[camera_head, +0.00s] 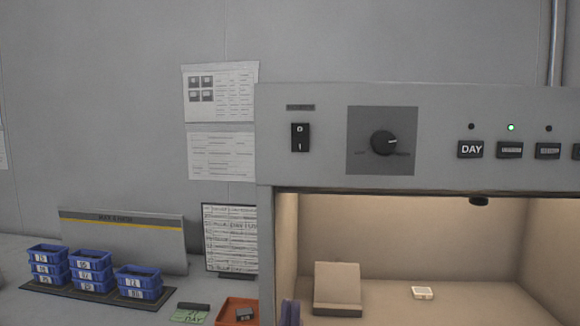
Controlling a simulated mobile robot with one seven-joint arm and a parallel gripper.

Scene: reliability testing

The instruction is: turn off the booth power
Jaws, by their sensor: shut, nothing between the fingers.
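The booth (330,182) stands at the right, with a grey control panel above its open, lit interior. A black rocker switch (300,138) is at the panel's left end, marked 0 at the top and I at the bottom. Its small label above is too blurred to read, and I cannot tell which end is pressed. A round black knob (384,143) sits on a darker square plate right of the switch. One small green light (511,127) is lit above a row of buttons, with the DAY button (470,149) at the left. My gripper is not in view.
Blue bins (140,282) stand on a dark mat at the lower left. A document stand (231,238), a green card (190,313) and an orange tray (228,309) are left of the booth. A beige stand (337,287) and white block (422,293) are inside.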

